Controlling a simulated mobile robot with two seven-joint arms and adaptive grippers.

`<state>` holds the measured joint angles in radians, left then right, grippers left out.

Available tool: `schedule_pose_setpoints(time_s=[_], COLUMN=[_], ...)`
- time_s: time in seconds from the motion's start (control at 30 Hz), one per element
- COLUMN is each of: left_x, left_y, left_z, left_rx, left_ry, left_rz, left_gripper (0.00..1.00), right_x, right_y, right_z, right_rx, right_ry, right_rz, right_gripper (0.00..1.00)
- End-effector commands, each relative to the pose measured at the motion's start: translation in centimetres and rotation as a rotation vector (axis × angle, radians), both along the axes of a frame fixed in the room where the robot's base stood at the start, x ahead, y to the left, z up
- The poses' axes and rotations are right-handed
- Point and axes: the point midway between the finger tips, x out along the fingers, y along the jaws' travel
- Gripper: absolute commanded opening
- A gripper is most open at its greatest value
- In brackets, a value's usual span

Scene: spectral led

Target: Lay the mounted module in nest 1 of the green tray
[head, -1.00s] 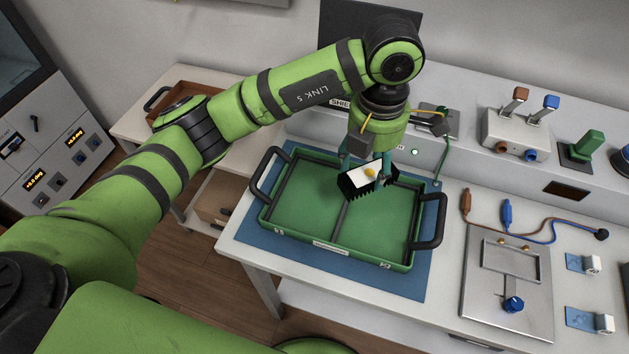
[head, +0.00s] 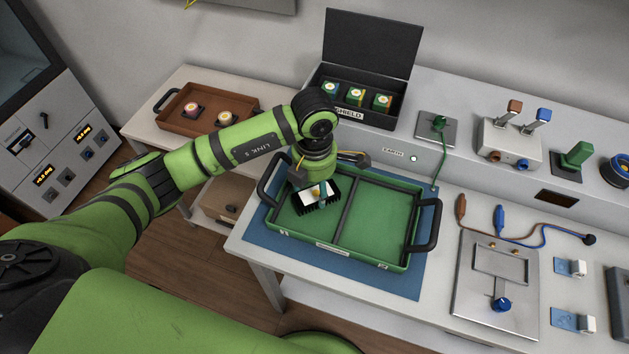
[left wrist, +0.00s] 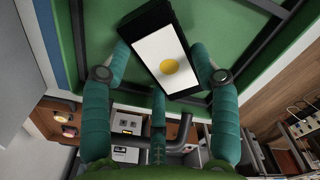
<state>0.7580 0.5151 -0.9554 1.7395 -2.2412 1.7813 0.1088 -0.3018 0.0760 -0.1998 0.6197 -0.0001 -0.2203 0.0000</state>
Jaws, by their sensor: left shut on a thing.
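The mounted module, a black finned block with a white plate and a yellow dome (head: 316,195), is held by my left gripper (head: 314,186) over the left compartment of the green tray (head: 375,222). It also shows in the left wrist view (left wrist: 167,60), tilted between the teal fingers, with green tray floor behind it. I cannot tell whether it touches the floor. The tray has a dark divider; its left front label appears to read 1 and the right one 2. The right compartment is empty. My right gripper is not in view.
The tray sits on a blue mat (head: 405,284) with black handles at both ends. Behind it is an open black SHIELD box (head: 390,115) with several small modules. A brown tray (head: 195,125) stands at the left. A metal fixture (head: 497,285) with brown and blue leads lies right.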

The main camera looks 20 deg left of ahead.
Motion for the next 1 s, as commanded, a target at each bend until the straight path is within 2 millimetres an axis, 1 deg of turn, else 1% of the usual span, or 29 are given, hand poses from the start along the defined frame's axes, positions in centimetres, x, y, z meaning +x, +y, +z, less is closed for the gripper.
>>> schedule_pose_setpoints(time_s=[0.17,0.27,0.3,0.33,0.37,0.67,0.8,0.83,0.97,1.0], left_x=[0.0,0.0,0.0,0.0,0.0,0.0,0.0,0.1,0.1,0.2], left_y=[-0.1,0.0,0.0,0.0,0.0,0.0,0.0,-0.1,0.0,0.0], left_z=[0.0,-0.4,-0.4,-0.3,-0.3,-0.3,0.3,0.4,2.5,3.3], left_rx=[-0.001,0.000,0.000,-0.001,0.000,0.000,-0.001,-0.002,-0.001,-0.002], left_ry=[-0.001,-0.001,-0.001,-0.001,0.000,0.000,-0.001,-0.003,-0.008,-0.008], left_rz=[-0.001,-0.001,-0.001,-0.001,-0.001,0.000,0.000,0.000,-0.002,-0.001], left_gripper=[0.21,0.21,0.65,0.77,0.84,0.84,0.84,0.84,0.84,0.84], right_x=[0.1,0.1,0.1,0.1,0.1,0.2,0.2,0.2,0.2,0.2], right_y=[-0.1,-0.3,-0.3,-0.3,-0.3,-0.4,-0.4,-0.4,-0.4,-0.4], right_z=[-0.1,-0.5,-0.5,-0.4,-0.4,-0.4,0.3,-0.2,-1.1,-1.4], right_rx=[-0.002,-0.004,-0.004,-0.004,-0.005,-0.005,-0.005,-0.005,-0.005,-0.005], right_ry=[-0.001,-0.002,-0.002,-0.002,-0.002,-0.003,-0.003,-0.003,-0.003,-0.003], right_rz=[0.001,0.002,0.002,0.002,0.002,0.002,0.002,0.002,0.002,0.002], right_gripper=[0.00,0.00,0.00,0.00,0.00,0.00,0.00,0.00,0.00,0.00])
